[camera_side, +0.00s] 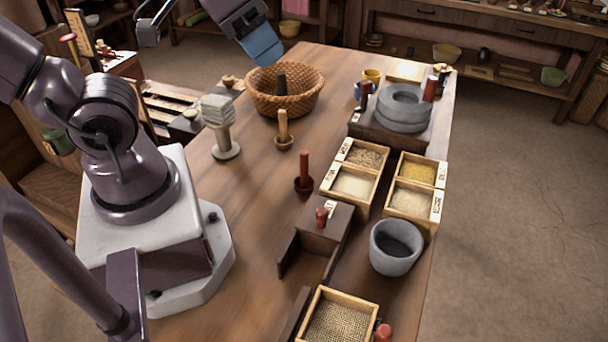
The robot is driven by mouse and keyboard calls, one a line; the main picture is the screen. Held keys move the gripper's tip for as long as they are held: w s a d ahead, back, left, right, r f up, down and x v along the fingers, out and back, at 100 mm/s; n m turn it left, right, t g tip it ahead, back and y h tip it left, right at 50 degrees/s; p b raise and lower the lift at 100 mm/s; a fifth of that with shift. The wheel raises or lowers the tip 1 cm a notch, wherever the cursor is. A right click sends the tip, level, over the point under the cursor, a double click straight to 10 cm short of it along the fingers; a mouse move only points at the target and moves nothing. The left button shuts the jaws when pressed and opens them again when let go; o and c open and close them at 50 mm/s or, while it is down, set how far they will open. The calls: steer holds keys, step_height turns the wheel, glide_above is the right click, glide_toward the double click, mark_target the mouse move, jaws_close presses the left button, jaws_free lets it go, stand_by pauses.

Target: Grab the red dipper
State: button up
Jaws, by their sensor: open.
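The red dipper (304,172) stands on the wooden table, with a thin upright red handle and a small dark red cup at its foot. It is left of the grain trays and behind a small brown box. A similar tan dipper (283,128) stands farther back, apart from it. The blue-ended part of my gripper (262,50) shows at the top edge, above and behind the woven basket. It is well away from the red dipper and nothing shows held in it.
The woven basket (262,103) holds a dark upright handle. Wooden trays (352,185) of grain stand right of the red dipper. The brown box (325,230) has a red knob. A grey bowl (396,247) and stone quern (404,108) stand at right.

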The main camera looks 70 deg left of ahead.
steer(key=w+d+f+n+t+h, duration=0.25)
steer(key=w+d+f, duration=0.35)
steer(key=w+d, duration=0.3)
steer(key=n+g+y, duration=0.1)
steer(key=n+y, duration=0.8)
steer(key=y, duration=0.5)
glide_toward(303, 158)
steer(key=shift+h, duration=0.25)
steer(key=x, duration=1.1)
steer(key=shift+a+r, duration=0.1)
steer(key=shift+a, duration=0.05)
jaws_close()
